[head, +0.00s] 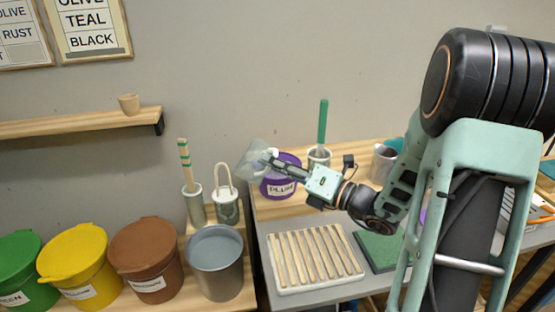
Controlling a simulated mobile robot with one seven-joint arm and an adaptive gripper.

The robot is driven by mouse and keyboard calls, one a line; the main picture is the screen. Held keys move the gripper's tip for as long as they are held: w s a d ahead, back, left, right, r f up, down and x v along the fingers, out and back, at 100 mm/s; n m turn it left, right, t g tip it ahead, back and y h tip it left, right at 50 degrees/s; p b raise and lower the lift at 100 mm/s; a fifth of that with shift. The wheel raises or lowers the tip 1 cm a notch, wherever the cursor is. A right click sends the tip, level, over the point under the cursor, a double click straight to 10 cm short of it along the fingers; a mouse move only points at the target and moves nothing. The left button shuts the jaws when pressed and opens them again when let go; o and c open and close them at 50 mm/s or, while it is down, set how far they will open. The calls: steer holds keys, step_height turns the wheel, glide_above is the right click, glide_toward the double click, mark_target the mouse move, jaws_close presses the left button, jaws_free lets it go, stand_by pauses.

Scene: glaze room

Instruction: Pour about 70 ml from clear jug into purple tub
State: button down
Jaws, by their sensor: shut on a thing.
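My gripper (272,162) is shut on the clear jug (251,158) and holds it up in the air. The jug is see-through, looks tilted, and shows at the left end of my gripper. I cannot make out how much liquid is in it. The purple tub (278,188), labelled PLUM, stands on the wooden shelf by the wall. In the picture the jug and my gripper overlap the tub's upper left part, so its opening is mostly hidden. I cannot tell whether the jug is over the tub's opening.
A grey bucket (216,262) and brown, yellow and green lidded tubs (145,262) stand at the left. Metal canisters with tools (227,207) stand left of the purple tub, and one with a green-handled brush (320,155) right of it. A slatted rack (312,260) lies in front.

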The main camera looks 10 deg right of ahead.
steer(key=shift+r+m, duration=0.4)
steer(key=shift+w+d+f, duration=0.1)
steer(key=shift+f, duration=0.15)
steer(key=shift+w+d+f+m, duration=0.1)
steer(key=shift+w+d+m, duration=0.05)
steer(key=shift+m, duration=0.55)
steer(key=shift+w+d+f+m, duration=0.2)
steer(key=shift+w+d+m, duration=0.05)
steer(key=shift+m, duration=0.55)
steer(key=shift+w+d, duration=0.1)
steer(key=shift+d, duration=0.05)
steer(key=shift+w+d+r+m+t+p, duration=0.15)
steer(key=shift+m+t+p, duration=0.15)
steer(key=shift+p, duration=0.2)
steer(key=shift+w+d+r+p, duration=0.1)
steer(key=shift+w+d+p, duration=0.2)
steer(key=shift+p, duration=0.3)
steer(key=shift+w+d+r+m+p, duration=0.1)
steer(key=shift+w+d+m+p, duration=0.25)
steer(key=shift+m+p, duration=0.4)
steer(key=shift+s+a, duration=0.1)
steer(key=shift+s, duration=0.05)
